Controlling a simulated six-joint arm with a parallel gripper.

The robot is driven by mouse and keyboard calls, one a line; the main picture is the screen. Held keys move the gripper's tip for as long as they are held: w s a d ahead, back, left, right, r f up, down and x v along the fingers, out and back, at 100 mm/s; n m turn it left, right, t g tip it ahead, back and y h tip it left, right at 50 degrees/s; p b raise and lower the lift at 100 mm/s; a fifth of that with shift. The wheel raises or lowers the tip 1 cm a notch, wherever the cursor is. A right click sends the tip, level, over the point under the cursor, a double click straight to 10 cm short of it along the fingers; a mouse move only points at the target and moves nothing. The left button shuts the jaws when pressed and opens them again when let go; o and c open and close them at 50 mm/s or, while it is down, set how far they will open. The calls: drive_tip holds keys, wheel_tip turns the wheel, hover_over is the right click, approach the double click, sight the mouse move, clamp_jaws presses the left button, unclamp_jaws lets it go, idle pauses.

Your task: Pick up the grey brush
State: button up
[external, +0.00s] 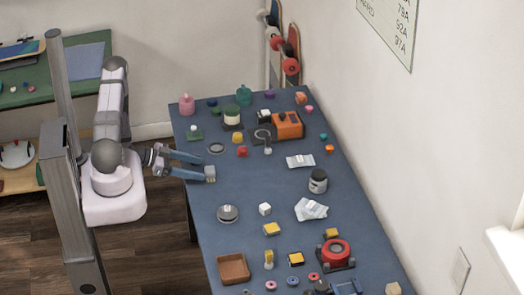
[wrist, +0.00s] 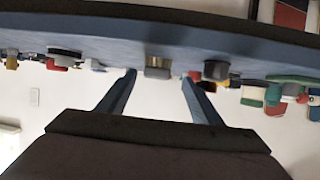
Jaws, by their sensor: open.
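A small block with a grey top and a tan lower band, which looks like the grey brush (external: 210,173), stands near the left edge of the blue table. My gripper (external: 204,168) is open and reaches in over that edge from the left, low and level, with its blue fingertips close to the brush. In the wrist view, which is upside down, the brush (wrist: 158,67) shows between the two fingers of my gripper (wrist: 158,78). I cannot tell whether either finger touches it.
A flat grey ring (external: 216,148) and a green-and-white item (external: 194,133) lie behind the brush. A round metal tin (external: 228,214) is nearer the camera. A brown tray (external: 233,268) sits at the near left. The blue table (external: 203,200) is bare just in front of the brush.

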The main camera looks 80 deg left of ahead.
sight(210, 169)
drive_tip(key=shift+w+d+f+p, duration=0.1)
drive_tip(key=shift+w+d+p, duration=0.05)
drive_tip(key=shift+w, duration=0.3)
drive_tip(key=shift+w+d+f+p, duration=0.1)
drive_tip(key=shift+w+p, duration=0.05)
drive_tip(key=shift+w, duration=0.3)
drive_tip(key=shift+p+x, duration=0.5)
drive_tip(key=shift+x, duration=1.45)
drive_tip(key=shift+d, duration=0.1)
drive_tip(key=c, duration=1.1)
drive_tip(key=shift+c, duration=0.2)
drive_tip(key=shift+r, duration=5)
